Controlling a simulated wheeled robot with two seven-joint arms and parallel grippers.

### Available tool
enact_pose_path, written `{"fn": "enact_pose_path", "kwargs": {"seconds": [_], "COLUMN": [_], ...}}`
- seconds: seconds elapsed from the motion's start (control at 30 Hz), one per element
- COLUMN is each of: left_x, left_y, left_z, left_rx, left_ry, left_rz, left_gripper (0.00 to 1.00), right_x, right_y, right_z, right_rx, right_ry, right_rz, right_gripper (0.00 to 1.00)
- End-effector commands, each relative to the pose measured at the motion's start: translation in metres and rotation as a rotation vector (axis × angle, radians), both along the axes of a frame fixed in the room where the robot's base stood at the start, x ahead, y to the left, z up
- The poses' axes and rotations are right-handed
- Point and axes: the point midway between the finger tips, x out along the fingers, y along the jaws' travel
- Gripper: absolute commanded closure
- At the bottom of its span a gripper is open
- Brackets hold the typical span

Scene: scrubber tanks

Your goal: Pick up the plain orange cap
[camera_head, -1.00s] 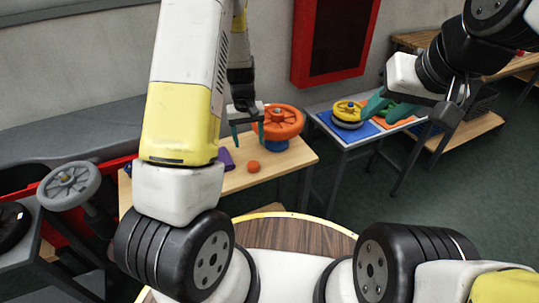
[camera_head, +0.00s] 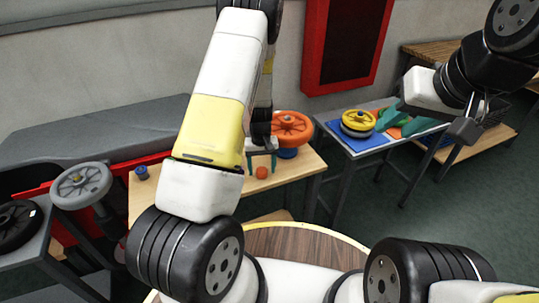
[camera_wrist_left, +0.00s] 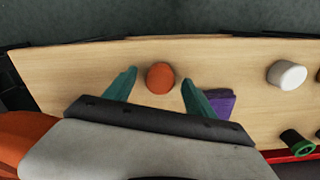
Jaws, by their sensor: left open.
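The plain orange cap (camera_head: 262,173) stands on the light wooden table (camera_head: 306,166). In the left wrist view the orange cap (camera_wrist_left: 160,78) is round and lies between and slightly beyond the teal fingertips of my left gripper (camera_wrist_left: 158,76). The fingers are apart with clear gaps on both sides of the cap. In the head view my left gripper (camera_head: 262,160) hangs over the table beside the cap, partly hidden by my arm. My right gripper (camera_head: 405,120) is at the right over the second table; its teal parts overlap the objects there, so its jaws are unclear.
A large orange handwheel (camera_head: 292,129) stands right behind the cap. In the wrist view a purple piece (camera_wrist_left: 221,102) lies beside the right finger, with a white cylinder (camera_wrist_left: 287,74) and a green-ringed cylinder (camera_wrist_left: 297,143) further right. A yellow wheel (camera_head: 359,120) sits on the second table.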

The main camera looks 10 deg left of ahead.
Motion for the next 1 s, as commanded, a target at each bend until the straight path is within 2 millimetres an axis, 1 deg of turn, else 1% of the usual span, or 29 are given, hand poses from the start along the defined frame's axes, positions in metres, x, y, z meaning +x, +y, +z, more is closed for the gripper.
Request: {"fn": "enact_pose_path", "kwargs": {"seconds": [0.07, 0.1, 0.27, 0.3, 0.37, 0.4, 0.63, 0.77, 0.87, 1.0], "left_x": [0.0, 0.0, 0.0, 0.0, 0.0, 0.0, 0.0, 0.0, 0.0, 0.0], "left_y": [0.0, 0.0, 0.0, 0.0, 0.0, 0.0, 0.0, 0.0, 0.0, 0.0], "left_z": [0.0, 0.0, 0.0, 0.0, 0.0, 0.0, 0.001, 0.007, 0.016, 0.036], "left_rx": [0.0, 0.0, 0.0, 0.0, 0.0, 0.0, 0.0, 0.0, 0.0, 0.0], "left_ry": [0.0, 0.0, 0.0, 0.0, 0.001, 0.001, 0.0, 0.0, -0.002, -0.002], "left_rz": [0.0, 0.0, 0.0, 0.0, 0.0, 0.0, 0.0, 0.0, 0.0, 0.0], "left_gripper": [0.38, 0.46, 0.77, 0.85, 0.97, 1.0, 1.0, 1.0, 1.0, 1.0], "right_x": [0.0, 0.0, 0.0, 0.0, 0.0, 0.0, 0.0, 0.0, 0.0, 0.0], "right_y": [0.0, 0.0, 0.0, 0.0, 0.0, 0.0, 0.0, 0.0, 0.0, 0.0], "right_z": [0.0, 0.0, 0.0, 0.0, 0.0, 0.0, 0.0, 0.0, 0.0, 0.0], "right_rx": [0.0, 0.0, 0.0, 0.0, 0.0, 0.0, 0.0, 0.0, 0.0, 0.0], "right_ry": [0.0, 0.0, 0.0, 0.0, 0.0, 0.0, 0.0, 0.0, 0.0, 0.0], "right_rz": [0.0, 0.0, 0.0, 0.0, 0.0, 0.0, 0.0, 0.0, 0.0, 0.0], "right_gripper": [0.64, 0.64, 0.64, 0.64, 0.64, 0.64, 0.64, 0.64, 0.64, 0.64]}}
